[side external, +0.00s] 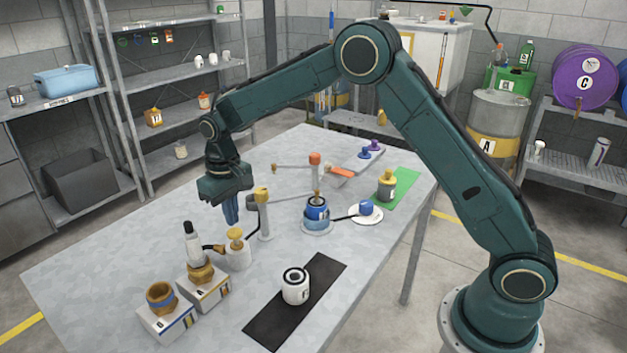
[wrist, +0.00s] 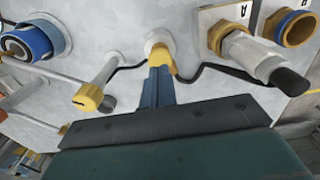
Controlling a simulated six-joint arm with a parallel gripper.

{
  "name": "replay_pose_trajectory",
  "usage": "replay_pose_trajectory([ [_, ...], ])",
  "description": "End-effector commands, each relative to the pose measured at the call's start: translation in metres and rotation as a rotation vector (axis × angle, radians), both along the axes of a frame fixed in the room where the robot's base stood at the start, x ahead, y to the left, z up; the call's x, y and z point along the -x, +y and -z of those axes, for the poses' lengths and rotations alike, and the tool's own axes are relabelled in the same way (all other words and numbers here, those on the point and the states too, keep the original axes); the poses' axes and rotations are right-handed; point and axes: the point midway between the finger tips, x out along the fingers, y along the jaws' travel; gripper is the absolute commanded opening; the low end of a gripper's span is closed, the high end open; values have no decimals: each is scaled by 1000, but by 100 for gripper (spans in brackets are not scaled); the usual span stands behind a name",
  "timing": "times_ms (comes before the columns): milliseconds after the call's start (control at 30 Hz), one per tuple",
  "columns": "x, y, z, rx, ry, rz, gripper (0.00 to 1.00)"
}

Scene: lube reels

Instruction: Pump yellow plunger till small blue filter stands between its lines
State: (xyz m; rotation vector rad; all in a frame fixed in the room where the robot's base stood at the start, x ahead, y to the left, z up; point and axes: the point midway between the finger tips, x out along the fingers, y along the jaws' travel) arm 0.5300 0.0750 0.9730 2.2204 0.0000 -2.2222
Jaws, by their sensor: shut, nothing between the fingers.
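The yellow plunger (side external: 235,234) tops a short white pump body at the middle left of the table. In the wrist view the plunger (wrist: 162,57) is just beyond my fingertips and partly hidden by them. My gripper (side external: 232,221) is shut and empty, pointing down, with its tips near the plunger; I cannot tell whether they touch it. A small blue piece (side external: 366,208), likely the small blue filter, sits on a white dish (side external: 373,217). A larger blue canister (side external: 316,211) stands left of it. Any lines on the small blue piece are too small to see.
A yellow-capped white post (side external: 263,213) stands close right of my gripper. Two white blocks with brass fittings stand at front left, one carrying a black-tipped tube (side external: 191,245). A white-and-black canister (side external: 295,286) sits on a black mat (side external: 268,328). The left table area is clear.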

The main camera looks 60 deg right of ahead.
Motion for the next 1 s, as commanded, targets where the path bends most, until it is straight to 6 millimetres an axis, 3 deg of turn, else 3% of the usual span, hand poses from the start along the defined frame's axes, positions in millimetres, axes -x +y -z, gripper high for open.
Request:
replay_pose_trajectory([
  [500,0,0,-28,0,-1,0,0],
  [1000,0,0,-30,0,-1,0,0],
])
